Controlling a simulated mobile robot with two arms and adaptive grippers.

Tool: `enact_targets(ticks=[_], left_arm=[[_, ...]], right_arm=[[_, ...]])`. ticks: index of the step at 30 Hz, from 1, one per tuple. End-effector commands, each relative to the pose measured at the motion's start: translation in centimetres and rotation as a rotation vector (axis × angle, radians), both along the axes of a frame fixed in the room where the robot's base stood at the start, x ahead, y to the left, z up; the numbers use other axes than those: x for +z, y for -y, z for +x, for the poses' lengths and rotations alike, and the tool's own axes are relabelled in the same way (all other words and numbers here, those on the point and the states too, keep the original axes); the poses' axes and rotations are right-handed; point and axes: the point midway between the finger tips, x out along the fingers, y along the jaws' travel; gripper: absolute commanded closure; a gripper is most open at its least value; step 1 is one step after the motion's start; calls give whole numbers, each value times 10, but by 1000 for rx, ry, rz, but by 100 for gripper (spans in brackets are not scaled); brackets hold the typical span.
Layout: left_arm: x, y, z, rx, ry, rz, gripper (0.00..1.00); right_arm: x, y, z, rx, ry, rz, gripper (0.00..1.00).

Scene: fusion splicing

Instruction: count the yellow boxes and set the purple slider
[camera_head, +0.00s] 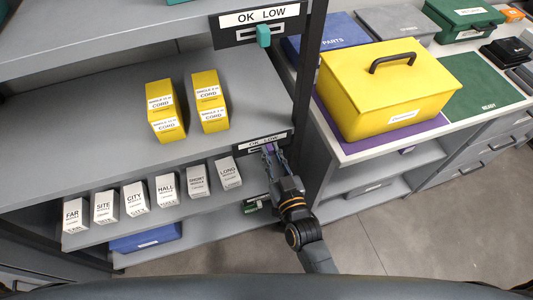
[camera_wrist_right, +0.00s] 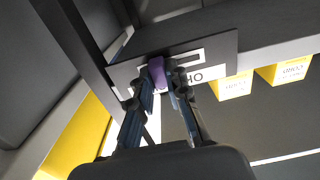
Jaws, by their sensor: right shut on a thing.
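Yellow cord boxes stand on the middle shelf in two groups side by side, a left group (camera_head: 166,110) and a right group (camera_head: 210,101); each shows two labelled faces one behind the other. Two yellow boxes also show in the right wrist view (camera_wrist_right: 232,86). The purple slider (camera_wrist_right: 157,70) sits in the slot of an OK LOW plate (camera_head: 247,150) on the shelf edge by the right post. My right gripper (camera_wrist_right: 160,84) is shut on the slider, its fingers at either side. The gripper partly hides the slider in the head view. My left gripper is out of view.
A teal slider (camera_head: 263,36) sits on the upper shelf's OK LOW plate. Several white boxes (camera_head: 167,190) line the lower shelf. Right of the dark post, a counter holds a large yellow case (camera_head: 390,90). A blue bin (camera_head: 145,238) is at the bottom.

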Motion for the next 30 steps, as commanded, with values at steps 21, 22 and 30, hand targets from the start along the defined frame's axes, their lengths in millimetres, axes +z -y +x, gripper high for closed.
enact_targets(ticks=[21,22,30], left_arm=[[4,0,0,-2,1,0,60],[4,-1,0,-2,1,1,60],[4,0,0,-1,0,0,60]], right_arm=[[0,11,4,-2,-1,-1,60],[0,11,3,-1,-1,-1,60],[-2,22,-29,-1,-4,-3,60]])
